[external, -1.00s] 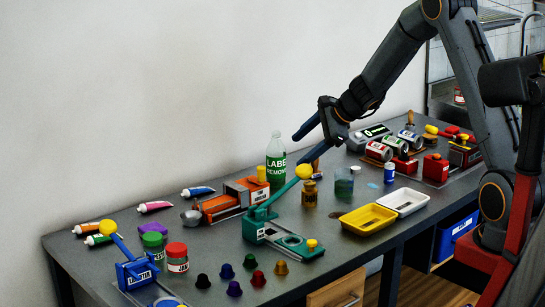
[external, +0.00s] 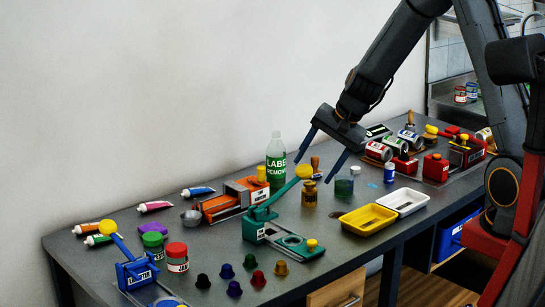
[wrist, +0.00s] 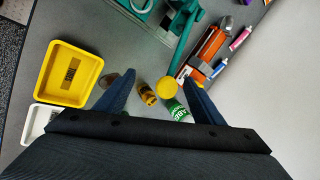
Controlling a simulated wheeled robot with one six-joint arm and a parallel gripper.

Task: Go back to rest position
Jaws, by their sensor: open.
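My gripper (external: 312,167) hangs open and empty above the table, in the middle of the external view. Its two dark blue fingers are spread wide and point down. In the wrist view the fingers (wrist: 158,100) frame a small amber bottle (wrist: 147,93) and the green label remover bottle (wrist: 177,110), both below them. In the external view the label remover bottle (external: 276,162) stands left of my gripper, and the amber bottle (external: 310,196) stands below it. No object is between the fingertips.
A teal lever press (external: 285,238), an orange machine (external: 228,204), a yellow tray (external: 368,220) and a white tray (external: 403,202) stand near my gripper. Cans (external: 378,152) and red devices crowd the right. Tubes, jars and coloured caps lie left. Space above the table is free.

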